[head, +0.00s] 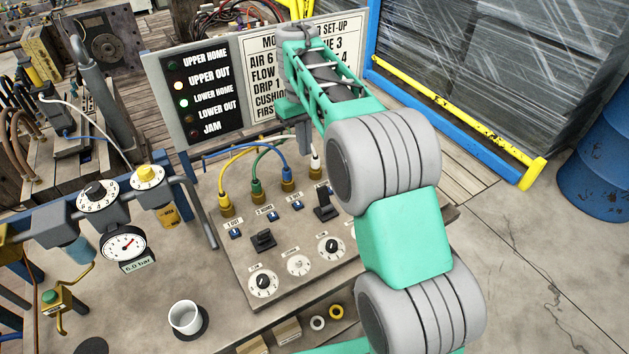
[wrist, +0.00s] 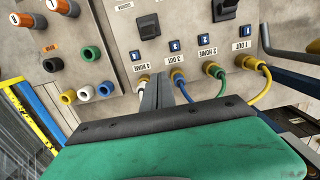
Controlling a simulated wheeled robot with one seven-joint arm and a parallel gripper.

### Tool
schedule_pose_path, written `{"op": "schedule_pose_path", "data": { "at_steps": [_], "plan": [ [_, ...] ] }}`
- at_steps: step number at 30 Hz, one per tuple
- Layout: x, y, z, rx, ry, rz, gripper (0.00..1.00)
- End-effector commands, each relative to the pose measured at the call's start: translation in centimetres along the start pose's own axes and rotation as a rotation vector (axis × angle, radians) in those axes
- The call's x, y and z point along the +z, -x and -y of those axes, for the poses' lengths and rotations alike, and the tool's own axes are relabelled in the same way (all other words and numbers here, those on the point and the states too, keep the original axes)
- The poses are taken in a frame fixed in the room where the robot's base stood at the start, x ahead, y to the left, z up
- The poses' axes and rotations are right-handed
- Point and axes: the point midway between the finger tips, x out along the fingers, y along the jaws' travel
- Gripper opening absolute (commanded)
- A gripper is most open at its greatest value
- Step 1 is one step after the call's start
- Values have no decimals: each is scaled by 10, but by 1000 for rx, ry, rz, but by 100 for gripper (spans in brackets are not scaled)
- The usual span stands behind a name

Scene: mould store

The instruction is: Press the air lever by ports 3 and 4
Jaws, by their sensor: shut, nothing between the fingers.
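The air lever by ports 3 and 4 (head: 325,206) is a black lever on the pale panel, below the blue and white hose fittings. It also shows in the wrist view (wrist: 147,26), above the blue port tags. The matching lever by ports 1 and 2 (head: 263,240) stands left of it. My gripper (head: 303,148) is shut and empty, pointing down over the port row. In the wrist view its fingers (wrist: 163,82) appear between the white port 4 fitting (wrist: 142,78) and the blue port 3 hose (wrist: 182,88), apart from the lever. Whether the fingertips touch anything is unclear.
Yellow (head: 227,200), green (head: 257,190) and blue (head: 288,180) hoses arch over the ports. Dials (head: 263,283) lie in front of the levers. The lamp board (head: 205,95) shows UPPER OUT and LOWER HOME lit. A white cup (head: 185,316) stands at the front.

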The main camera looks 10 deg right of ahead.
Motion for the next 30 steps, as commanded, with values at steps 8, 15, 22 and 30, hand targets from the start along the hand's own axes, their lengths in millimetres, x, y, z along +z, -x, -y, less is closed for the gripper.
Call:
{"op": "schedule_pose_path", "data": {
  "at_steps": [8,15,22,30],
  "plan": [
    [0,-27,-1,0,-1,2,0],
    [1,-75,0,-1,-3,3,0],
    [20,-89,0,1,-2,-4,0],
    [38,-87,0,0,-2,-1,0]
  ]
}}
